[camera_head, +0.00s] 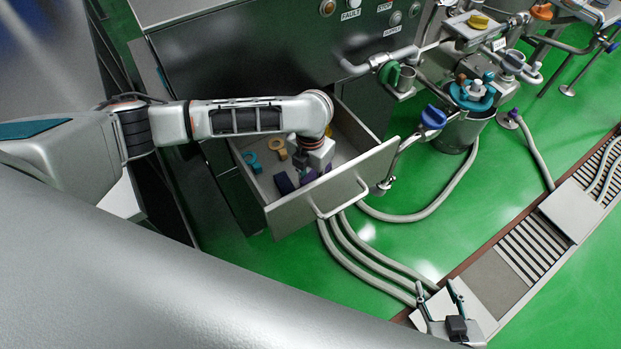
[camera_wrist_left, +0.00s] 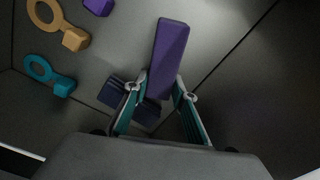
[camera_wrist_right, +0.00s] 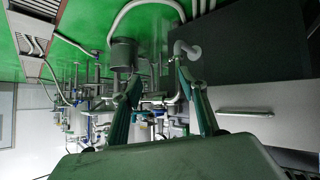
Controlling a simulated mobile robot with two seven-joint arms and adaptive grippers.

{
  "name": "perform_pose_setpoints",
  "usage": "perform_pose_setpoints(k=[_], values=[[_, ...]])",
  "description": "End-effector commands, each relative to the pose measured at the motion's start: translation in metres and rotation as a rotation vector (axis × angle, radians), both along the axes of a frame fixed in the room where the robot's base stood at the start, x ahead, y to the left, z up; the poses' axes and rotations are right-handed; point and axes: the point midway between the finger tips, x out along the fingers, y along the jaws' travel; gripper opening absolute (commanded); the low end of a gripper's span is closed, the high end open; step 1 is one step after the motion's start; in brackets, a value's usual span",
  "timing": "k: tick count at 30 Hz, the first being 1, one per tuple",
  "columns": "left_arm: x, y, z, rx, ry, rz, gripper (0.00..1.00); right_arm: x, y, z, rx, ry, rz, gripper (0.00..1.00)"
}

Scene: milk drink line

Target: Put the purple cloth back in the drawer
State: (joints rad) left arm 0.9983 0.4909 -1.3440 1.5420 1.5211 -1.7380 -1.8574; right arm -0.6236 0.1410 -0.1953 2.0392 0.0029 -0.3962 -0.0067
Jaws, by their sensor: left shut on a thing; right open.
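The open drawer (camera_head: 345,178) juts from the grey cabinet, its front panel with a bar handle facing the floor side. My left gripper (camera_head: 310,168) reaches down inside it. In the left wrist view the long purple cloth (camera_wrist_left: 168,50) lies between the fingertips of the left gripper (camera_wrist_left: 161,86), which are shut on its near end. Whether the cloth rests on the drawer floor I cannot tell. My right gripper (camera_head: 437,288) is open and empty, above the floor near the conveyor; its spread fingers show in the right wrist view (camera_wrist_right: 157,85).
In the drawer are a dark blue piece (camera_head: 284,183), a teal ring tool (camera_head: 250,161), a tan ring tool (camera_head: 277,148) and another purple piece (camera_wrist_left: 98,6). Hoses (camera_head: 365,265) run over the green floor past the drawer. A metal bucket (camera_head: 455,135) stands to the right.

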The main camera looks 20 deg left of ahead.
Motion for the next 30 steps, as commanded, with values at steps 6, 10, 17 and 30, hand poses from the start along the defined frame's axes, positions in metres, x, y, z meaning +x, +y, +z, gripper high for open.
perform_pose_setpoints(k=[6,10,17,30], values=[[0.0,0.0,-0.003,0.001,0.0,0.0,0.31,-0.001,0.0,-0.003,-0.001,0.005,0.0,0.42],[0.0,0.0,-0.003,0.001,0.0,0.0,0.42,-0.002,0.0,-0.004,0.0,0.007,0.0,0.42],[0.0,0.0,-0.003,0.0,0.0,0.0,0.42,-0.002,0.0,-0.005,-0.001,0.009,0.0,0.42],[0.003,0.0,0.065,0.001,-0.009,0.0,0.42,-0.001,0.003,0.014,0.017,0.003,-0.002,0.42]])
